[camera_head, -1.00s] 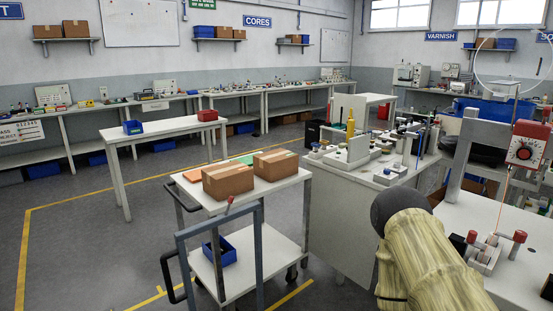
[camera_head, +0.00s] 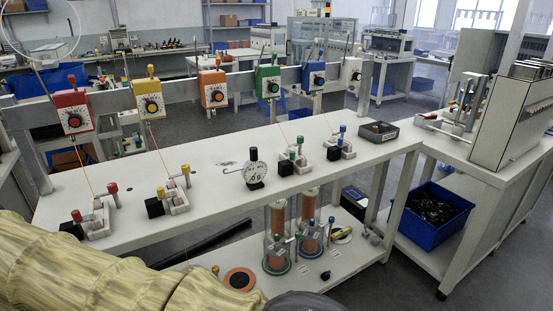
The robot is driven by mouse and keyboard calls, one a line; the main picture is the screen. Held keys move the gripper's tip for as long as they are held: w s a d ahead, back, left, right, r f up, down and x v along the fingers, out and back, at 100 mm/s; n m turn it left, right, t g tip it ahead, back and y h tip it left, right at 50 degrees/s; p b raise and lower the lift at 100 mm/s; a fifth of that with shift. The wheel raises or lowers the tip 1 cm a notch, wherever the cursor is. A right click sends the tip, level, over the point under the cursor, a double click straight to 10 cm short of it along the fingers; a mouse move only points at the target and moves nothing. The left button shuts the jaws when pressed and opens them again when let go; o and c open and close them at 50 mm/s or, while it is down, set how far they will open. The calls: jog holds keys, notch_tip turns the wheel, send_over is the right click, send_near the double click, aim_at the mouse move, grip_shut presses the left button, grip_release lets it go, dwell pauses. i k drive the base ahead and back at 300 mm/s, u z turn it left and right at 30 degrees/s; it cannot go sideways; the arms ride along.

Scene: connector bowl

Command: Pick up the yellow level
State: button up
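I cannot make out a yellow level for certain. Yellow things in view are a yellow dial unit (camera_head: 150,99) on the rail above the long white bench and a small fixture with yellow knobs (camera_head: 174,193) on the bench top below it. A small yellowish object (camera_head: 343,233) lies on the lower shelf, too small to identify. My arm, in a pale yellow ribbed cover, crosses the lower left and hides part of the bench's near side. My gripper is not in view.
The white bench (camera_head: 225,189) carries a round gauge (camera_head: 254,175), several coloured-knob fixtures and a dark tray (camera_head: 378,131). Two clear cylinders (camera_head: 276,238) (camera_head: 309,223) stand on its lower shelf. A blue bin (camera_head: 432,214) of black pieces sits low at right. Grey floor is open at far right.

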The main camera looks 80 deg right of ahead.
aim_at(341, 233)
jog(key=z, duration=3.1)
jog(key=k, duration=0.65)
jog(key=z, duration=0.75)
jog(key=i, duration=1.35)
jog(key=u, duration=0.8)
jog(key=i, duration=1.15)
jog(key=u, duration=0.25)
